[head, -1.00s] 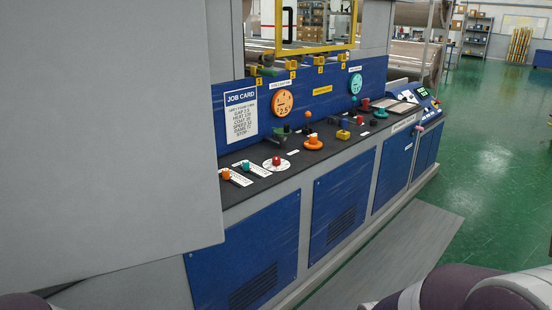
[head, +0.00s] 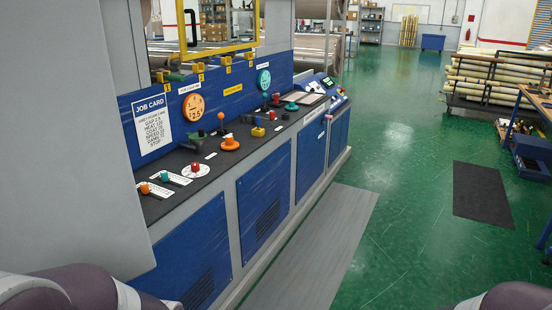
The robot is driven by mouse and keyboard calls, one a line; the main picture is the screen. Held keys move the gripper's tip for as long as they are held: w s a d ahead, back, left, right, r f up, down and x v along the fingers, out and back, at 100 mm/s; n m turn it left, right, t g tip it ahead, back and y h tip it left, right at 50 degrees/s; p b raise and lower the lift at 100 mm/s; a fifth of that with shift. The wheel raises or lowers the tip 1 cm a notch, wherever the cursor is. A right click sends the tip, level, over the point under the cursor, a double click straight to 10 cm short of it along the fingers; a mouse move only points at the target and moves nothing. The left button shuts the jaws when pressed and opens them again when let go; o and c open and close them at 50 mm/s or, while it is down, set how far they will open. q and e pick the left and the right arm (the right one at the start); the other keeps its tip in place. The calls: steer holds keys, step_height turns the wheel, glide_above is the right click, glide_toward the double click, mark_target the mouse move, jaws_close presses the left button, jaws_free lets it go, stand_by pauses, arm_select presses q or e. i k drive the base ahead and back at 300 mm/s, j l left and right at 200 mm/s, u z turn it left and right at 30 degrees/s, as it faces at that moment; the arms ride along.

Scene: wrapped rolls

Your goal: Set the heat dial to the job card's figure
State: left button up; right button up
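The job card (head: 152,123) is a white sheet on the blue back panel at the left of the console; its title reads clearly, but its small figures are too blurred to read surely. An orange gauge (head: 193,107) and a teal gauge (head: 264,80) sit on the back panel. Parts of my arms show at the bottom corners; neither gripper is in view.
Orange (head: 145,188) and teal (head: 164,176) knobs sit on slotted white plates at the near left. An orange handwheel (head: 229,143) and other controls stand farther along. A grey panel blocks the left. A grey floor strip (head: 315,245) and open green floor lie right of the console.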

mark_target(195, 167)
steer(key=i+l+z, duration=0.25)
steer(key=i, duration=0.3)
steer(key=i+l+z, duration=0.1)
steer(key=i+z, duration=0.15)
steer(key=i, duration=0.3)
steer(key=i+j+u, duration=0.2)
steer(key=i+u, duration=0.6)
steer(key=i+l+u, duration=0.1)
steer(key=i+u, duration=0.3)
steer(key=i+l+u, duration=0.35)
steer(key=i, duration=0.15)
steer(key=i+j, duration=0.05)
steer(key=j, duration=0.05)
